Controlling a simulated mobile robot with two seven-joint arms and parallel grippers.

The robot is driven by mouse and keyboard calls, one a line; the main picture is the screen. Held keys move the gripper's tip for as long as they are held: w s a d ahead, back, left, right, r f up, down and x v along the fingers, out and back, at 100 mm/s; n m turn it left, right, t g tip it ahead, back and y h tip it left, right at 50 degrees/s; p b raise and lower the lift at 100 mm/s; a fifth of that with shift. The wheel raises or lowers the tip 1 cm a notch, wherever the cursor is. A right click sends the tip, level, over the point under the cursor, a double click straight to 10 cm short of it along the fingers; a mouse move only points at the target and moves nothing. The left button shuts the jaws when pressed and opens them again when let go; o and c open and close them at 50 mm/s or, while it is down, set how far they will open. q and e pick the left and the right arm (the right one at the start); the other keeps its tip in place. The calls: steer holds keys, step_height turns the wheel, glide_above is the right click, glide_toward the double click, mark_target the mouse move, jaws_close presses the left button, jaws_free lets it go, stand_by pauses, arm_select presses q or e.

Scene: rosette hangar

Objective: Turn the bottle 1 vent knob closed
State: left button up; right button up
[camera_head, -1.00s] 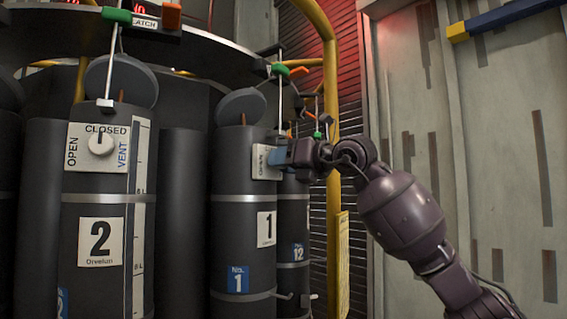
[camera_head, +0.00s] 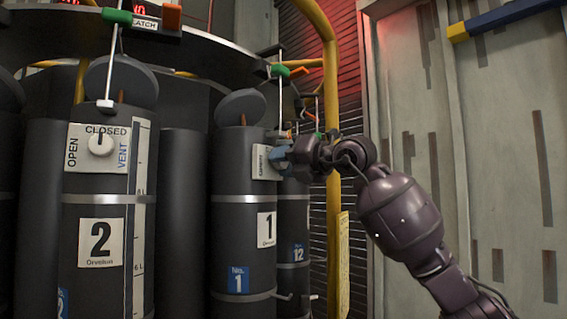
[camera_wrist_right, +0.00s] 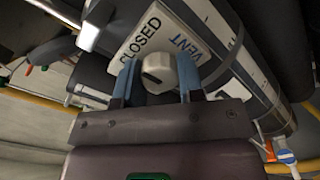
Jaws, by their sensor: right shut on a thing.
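Bottle 1 (camera_head: 240,190) is a dark cylinder with a "1" label in the middle of the head view. Its white vent plate (camera_head: 261,163) faces right, seen edge-on. My right gripper (camera_head: 280,160) is at this plate. In the right wrist view, the two blue fingers stand on either side of the white vent knob (camera_wrist_right: 158,72) and are shut on it. The plate (camera_wrist_right: 165,33) shows the words CLOSED and VENT, tilted in that view; OPEN is hidden. I cannot tell clearly which word the knob points to. My left gripper is not in view.
Bottle 2 (camera_head: 100,215) stands at left, its own vent knob (camera_head: 101,146) pointing up at CLOSED. Bottle 12 (camera_head: 293,225) is just behind bottle 1. A yellow pipe (camera_head: 333,120) rises behind my right gripper. Latch levers with green handles (camera_head: 280,70) hang above. The panelled wall is at right.

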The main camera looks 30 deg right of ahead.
steer(key=o, duration=0.9)
steer(key=b+v, duration=0.2)
steer(key=v, duration=0.8)
steer(key=shift+s+d, duration=0.2)
steer(key=shift+s, duration=0.15)
